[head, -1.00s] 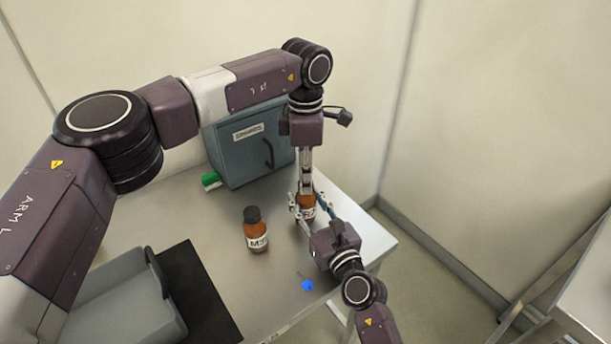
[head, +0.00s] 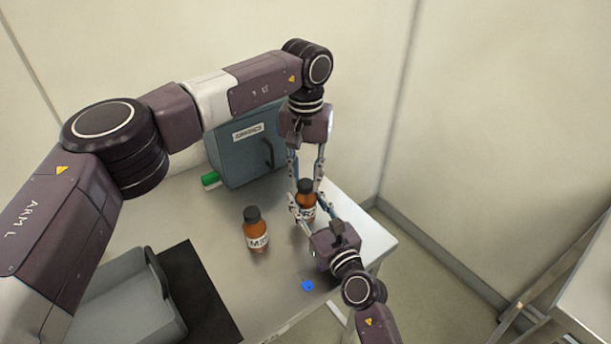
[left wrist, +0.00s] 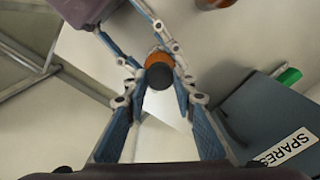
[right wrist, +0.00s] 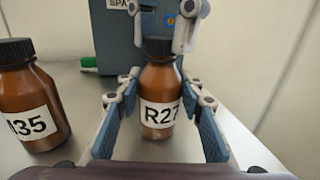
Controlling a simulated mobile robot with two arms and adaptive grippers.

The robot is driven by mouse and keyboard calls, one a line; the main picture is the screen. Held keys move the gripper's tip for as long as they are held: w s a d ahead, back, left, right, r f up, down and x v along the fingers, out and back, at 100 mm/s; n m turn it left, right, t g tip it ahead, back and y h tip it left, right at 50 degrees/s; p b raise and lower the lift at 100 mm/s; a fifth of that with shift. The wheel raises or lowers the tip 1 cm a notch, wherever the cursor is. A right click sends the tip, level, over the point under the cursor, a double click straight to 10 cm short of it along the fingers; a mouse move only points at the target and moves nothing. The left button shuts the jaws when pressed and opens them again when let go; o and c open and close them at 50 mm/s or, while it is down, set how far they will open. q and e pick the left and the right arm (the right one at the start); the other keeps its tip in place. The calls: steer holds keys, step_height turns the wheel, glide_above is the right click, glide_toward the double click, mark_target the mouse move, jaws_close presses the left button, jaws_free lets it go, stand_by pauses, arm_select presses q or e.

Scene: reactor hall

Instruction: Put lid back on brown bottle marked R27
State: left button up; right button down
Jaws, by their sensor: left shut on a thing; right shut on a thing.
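The brown bottle marked R27 (right wrist: 158,97) stands upright on the metal table; its label also shows in the head view (head: 306,212). Its black lid (right wrist: 158,47) sits on its neck, seen from above in the left wrist view (left wrist: 159,76). My left gripper (head: 305,187) reaches down from above and is shut on the lid, its fingertips either side of it. My right gripper (right wrist: 165,103) comes from the front and is shut on the bottle's body. Whether the lid sits fully down is partly hidden by the fingers.
A second brown bottle with a black lid (head: 257,228) stands to the left. A blue-grey spares cabinet (head: 238,155) and a small green item (head: 210,180) are behind. A grey tray (head: 120,300), a black mat (head: 200,285) and a small blue object (head: 307,285) lie nearer.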

arm_select(q)
steer(key=m, duration=0.5)
steer(key=o, duration=0.7)
steer(key=shift+r, duration=2.25)
steer(key=shift+c, duration=0.4)
